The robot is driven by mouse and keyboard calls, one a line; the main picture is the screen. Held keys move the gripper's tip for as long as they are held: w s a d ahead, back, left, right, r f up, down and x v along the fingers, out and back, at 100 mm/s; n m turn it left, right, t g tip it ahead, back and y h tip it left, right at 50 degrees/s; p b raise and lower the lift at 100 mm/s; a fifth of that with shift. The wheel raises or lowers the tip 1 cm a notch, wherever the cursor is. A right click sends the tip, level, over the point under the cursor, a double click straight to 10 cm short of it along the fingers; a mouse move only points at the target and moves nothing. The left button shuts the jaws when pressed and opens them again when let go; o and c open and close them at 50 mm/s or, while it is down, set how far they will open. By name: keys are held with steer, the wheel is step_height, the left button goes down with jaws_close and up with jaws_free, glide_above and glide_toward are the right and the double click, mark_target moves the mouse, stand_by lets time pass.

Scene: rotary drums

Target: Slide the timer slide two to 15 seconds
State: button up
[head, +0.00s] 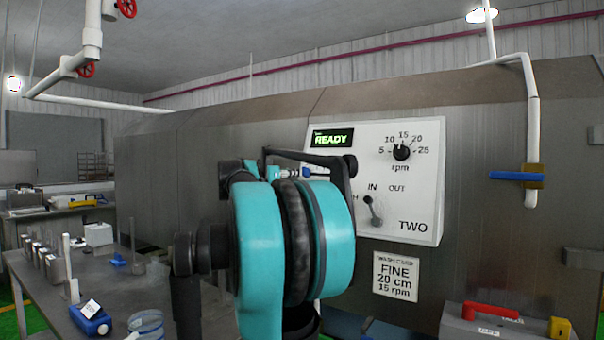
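A white control panel (430,180) marked TWO is on the front of the large metal drum housing. Its green display (332,138) reads READY. An rpm dial (401,152) is at the panel's upper right, with a small lever (374,213) below, by the IN and OUT marks. No timer slide can be made out; my teal arm covers the panel's lower left. Black parts of my gripper (345,165) show behind the arm, in front of the panel's left side. Its fingertips are mostly hidden, and I cannot tell contact or opening.
A wash card (396,276) below the panel reads FINE, 20 cm, 15 rpm. A blue-handled valve (517,176) is on a white pipe at right. A grey box with a red handle (490,312) is at lower right. A cluttered bench (45,285) stands at left.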

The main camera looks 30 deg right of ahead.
mark_target(303, 171)
steer(key=x, duration=0.8)
jaws_close()
